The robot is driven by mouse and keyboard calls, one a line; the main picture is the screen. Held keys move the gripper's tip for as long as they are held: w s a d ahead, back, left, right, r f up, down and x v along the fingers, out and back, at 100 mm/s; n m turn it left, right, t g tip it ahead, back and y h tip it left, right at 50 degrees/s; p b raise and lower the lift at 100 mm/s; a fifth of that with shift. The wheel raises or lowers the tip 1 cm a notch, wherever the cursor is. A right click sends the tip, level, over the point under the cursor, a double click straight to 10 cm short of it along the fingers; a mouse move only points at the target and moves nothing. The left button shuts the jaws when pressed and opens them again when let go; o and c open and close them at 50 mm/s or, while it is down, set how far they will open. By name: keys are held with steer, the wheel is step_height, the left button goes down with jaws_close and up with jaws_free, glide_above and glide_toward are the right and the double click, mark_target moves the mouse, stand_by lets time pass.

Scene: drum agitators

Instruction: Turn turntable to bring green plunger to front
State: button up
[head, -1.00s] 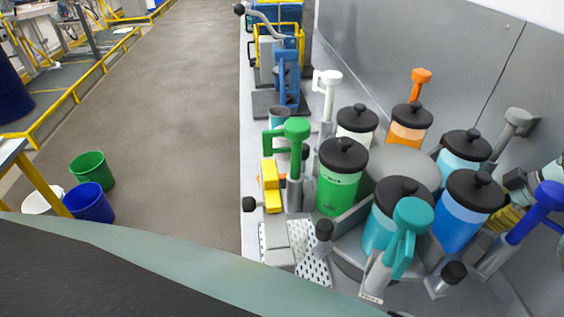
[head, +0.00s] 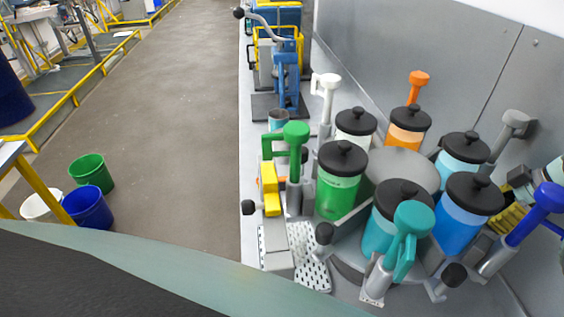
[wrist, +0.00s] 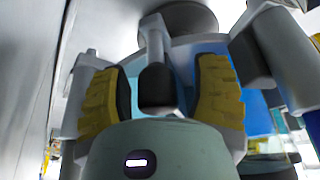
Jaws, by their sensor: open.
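The turntable (head: 402,166) is a grey disc carrying several black-lidded jars in a ring. The green jar (head: 338,190) is at its left side, with a green plunger handle (head: 297,132) on a grey post beside it. A teal jar (head: 380,232) and teal handle (head: 412,218) are at the near side; the blue jar (head: 462,225) is to the right. In the wrist view my gripper (wrist: 160,90) is open, its yellow pads on either side of a black-tipped grey knob (wrist: 157,88), with visible gaps. In the head view it shows only partly at the right edge.
Orange (head: 407,128), white (head: 355,125) and light-blue (head: 463,152) jars fill the back of the ring. A grey wall (head: 400,45) stands close behind. A yellow-and-grey device (head: 270,190) sits at the bench's left edge. Open floor (head: 170,120) lies to the left.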

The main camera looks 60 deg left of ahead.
step_height(320, 180, up, 9)
steer(key=shift+f, duration=0.2)
stand_by(0.3)
